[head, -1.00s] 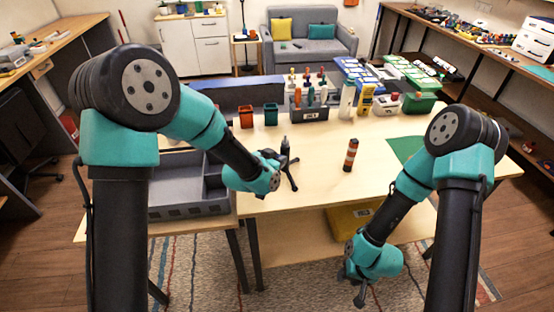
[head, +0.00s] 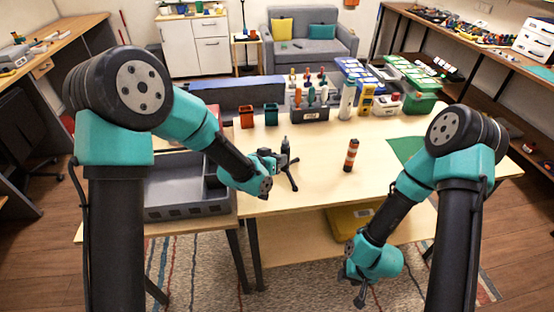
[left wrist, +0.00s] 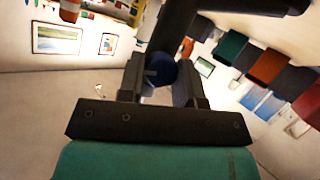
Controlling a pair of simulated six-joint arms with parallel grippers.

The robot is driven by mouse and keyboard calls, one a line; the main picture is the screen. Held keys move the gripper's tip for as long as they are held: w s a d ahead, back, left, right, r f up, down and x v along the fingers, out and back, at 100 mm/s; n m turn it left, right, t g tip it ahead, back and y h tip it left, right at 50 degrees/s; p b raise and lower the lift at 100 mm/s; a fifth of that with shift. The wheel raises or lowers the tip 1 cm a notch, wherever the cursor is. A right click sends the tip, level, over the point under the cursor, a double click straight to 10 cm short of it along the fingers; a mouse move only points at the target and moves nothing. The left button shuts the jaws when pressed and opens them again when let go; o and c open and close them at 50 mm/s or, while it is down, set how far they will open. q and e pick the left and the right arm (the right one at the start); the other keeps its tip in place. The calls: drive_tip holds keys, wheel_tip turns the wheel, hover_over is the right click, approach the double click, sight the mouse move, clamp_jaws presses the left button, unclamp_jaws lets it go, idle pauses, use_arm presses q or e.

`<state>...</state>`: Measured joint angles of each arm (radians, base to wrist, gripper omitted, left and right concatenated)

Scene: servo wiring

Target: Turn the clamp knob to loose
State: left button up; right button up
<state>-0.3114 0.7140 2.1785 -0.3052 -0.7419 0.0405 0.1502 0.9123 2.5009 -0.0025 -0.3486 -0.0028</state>
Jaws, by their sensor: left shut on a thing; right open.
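A small black clamp stand (head: 285,146) with splayed legs stands on the wooden table, just right of my left gripper. My left gripper (head: 279,161) is at the stand, level with its middle. In the left wrist view a round dark blue knob (left wrist: 161,70) sits between the two fingers of my left gripper (left wrist: 164,82), which are shut on it. A dark post (left wrist: 172,30) of the stand rises behind the knob. Which way the knob is set cannot be told. My right gripper (head: 360,292) is open and empty, low in front of the table.
A red and black striped cylinder (head: 351,155) stands upright right of the stand. A grey divided tray (head: 185,212) is at left. The table's front middle (head: 320,192) is clear.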

use_arm(q)
drive_tip(key=o, duration=0.9)
drive_tip(key=shift+o, duration=0.2)
drive_tip(key=v, duration=1.7)
drive_tip(key=shift+s, duration=0.25)
